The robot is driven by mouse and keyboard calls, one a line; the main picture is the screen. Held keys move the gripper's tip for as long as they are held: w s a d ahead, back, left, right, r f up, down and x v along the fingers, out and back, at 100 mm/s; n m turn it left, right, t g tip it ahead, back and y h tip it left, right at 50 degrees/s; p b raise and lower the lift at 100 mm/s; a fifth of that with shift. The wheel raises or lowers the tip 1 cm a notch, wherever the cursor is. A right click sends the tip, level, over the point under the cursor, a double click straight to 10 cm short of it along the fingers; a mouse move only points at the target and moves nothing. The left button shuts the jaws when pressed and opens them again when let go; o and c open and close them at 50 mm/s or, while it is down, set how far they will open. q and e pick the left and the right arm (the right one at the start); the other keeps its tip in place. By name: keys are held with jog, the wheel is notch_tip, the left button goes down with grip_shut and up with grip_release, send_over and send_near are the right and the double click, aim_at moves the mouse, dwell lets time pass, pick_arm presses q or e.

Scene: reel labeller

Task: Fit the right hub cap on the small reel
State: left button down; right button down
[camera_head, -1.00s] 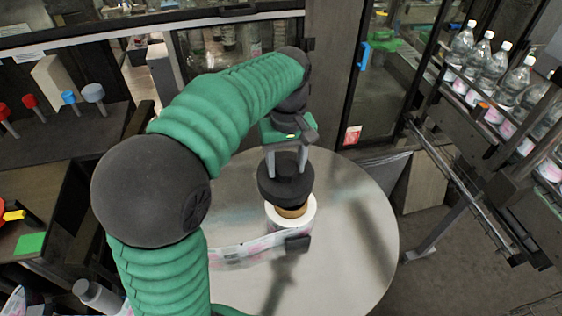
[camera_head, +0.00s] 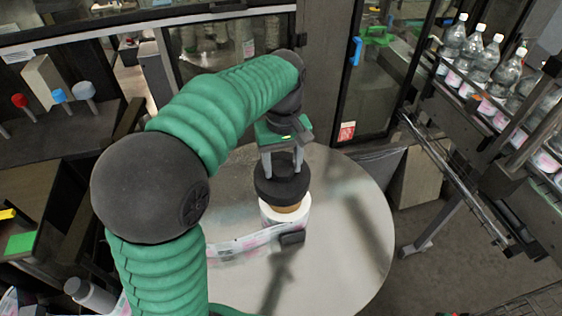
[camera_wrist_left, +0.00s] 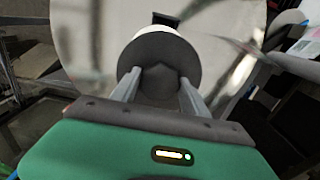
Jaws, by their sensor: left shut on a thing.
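My left gripper (camera_head: 283,172) is shut on a round black hub cap (camera_head: 282,190), gripping a raised part on its top. The cap is just above the small reel (camera_head: 285,217), a white roll with a brown core (camera_head: 288,209) whose front edge shows under the cap. I cannot tell whether cap and core touch. In the left wrist view the cap (camera_wrist_left: 160,55) covers most of the reel (camera_wrist_left: 178,41) beneath, between the gripper's two grey fingers (camera_wrist_left: 160,80). My right gripper is not in view.
The reel stands on a round metal table (camera_head: 345,240). A printed label strip (camera_head: 240,242) runs left from it, and a small dark block (camera_head: 292,238) is at its front. Bottles (camera_head: 480,65) stand on a conveyor at right. The table's right side is clear.

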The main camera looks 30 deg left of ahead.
aim_at(286, 182)
pick_arm(q)
jog(key=shift+d+f+b, duration=0.2)
jog(key=shift+f+b, duration=0.15)
jog(key=shift+f, duration=0.2)
jog(key=shift+a+f+b, duration=0.3)
jog(key=shift+f+b, duration=0.1)
jog(key=shift+f, duration=0.3)
jog(key=shift+r, duration=0.15)
jog(key=shift+s+d+r+p, duration=0.15)
jog(key=shift+d+p, duration=0.1)
jog(key=shift+d, duration=0.15)
jog(key=shift+w+d+r+p, duration=0.1)
jog(key=shift+d+r+p, duration=0.1)
jog(key=shift+d, duration=0.2)
jog(key=shift+a+f, duration=0.1)
jog(key=shift+f, duration=0.1)
jog(key=shift+f, duration=0.15)
jog(key=shift+f+b, duration=1.05)
jog(key=shift+f, duration=0.5)
